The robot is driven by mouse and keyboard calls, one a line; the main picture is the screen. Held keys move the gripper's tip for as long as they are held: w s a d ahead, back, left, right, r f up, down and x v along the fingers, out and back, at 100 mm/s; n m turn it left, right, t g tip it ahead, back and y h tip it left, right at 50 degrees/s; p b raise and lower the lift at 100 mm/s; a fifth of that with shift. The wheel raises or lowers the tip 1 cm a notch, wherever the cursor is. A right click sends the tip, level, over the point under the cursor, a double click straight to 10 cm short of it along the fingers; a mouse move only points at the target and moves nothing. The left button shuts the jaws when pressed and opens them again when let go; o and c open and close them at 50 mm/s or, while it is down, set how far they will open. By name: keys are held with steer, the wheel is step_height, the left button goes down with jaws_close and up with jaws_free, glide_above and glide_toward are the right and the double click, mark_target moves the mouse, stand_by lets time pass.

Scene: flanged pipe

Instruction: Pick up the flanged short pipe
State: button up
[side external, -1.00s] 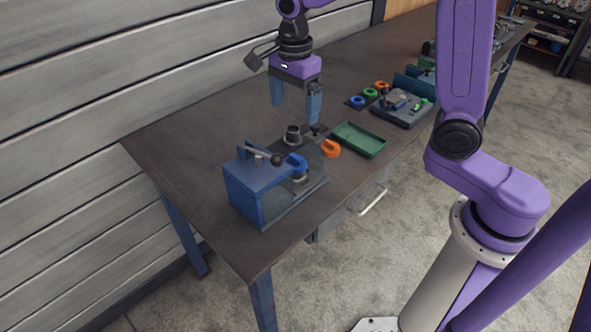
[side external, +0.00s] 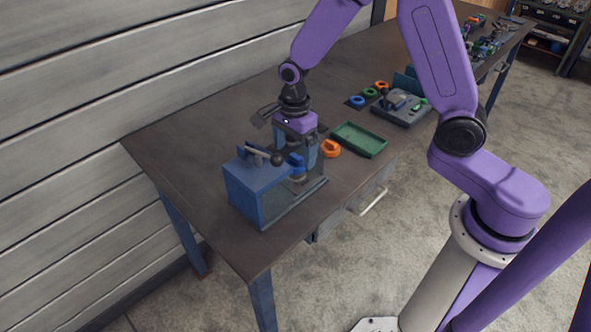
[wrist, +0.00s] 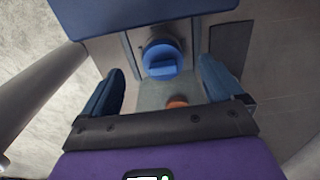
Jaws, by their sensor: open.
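A blue block (side external: 245,185) with a lever and blue clamp (side external: 295,161) stands close in front of the gripper. An orange part (side external: 330,148) and a green tray (side external: 359,139) lie to the right.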

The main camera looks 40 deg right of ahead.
mark_target(294, 157)
steer(key=shift+w+d+f, duration=0.1)
steer(key=shift+w+f, duration=0.05)
steer(key=shift+f, duration=2.25)
steer(key=c, duration=1.2)
